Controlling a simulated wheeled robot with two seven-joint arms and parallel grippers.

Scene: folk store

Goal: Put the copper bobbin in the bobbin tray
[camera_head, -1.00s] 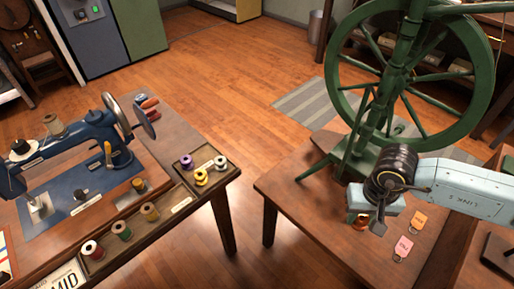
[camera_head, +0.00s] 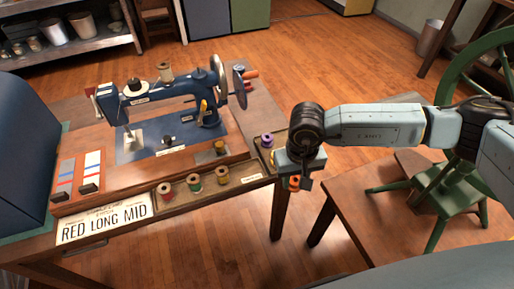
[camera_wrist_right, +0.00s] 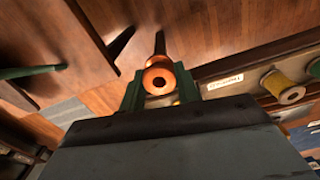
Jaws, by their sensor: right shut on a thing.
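My right gripper (camera_head: 295,178) is shut on the copper bobbin (camera_head: 294,184), held in the air at the right end of the sewing table. In the right wrist view the copper bobbin (camera_wrist_right: 160,78) sits between the green fingers with its open end facing the camera. The tray's label (camera_wrist_right: 222,82) shows right of the bobbin. My left gripper is out of view.
A blue sewing machine (camera_head: 170,105) stands behind the tray. A sign reading RED LONG MID (camera_head: 104,220) is at the front left. A second table (camera_head: 345,205) with a green spinning wheel (camera_head: 452,190) stands at right, with a floor gap between the tables.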

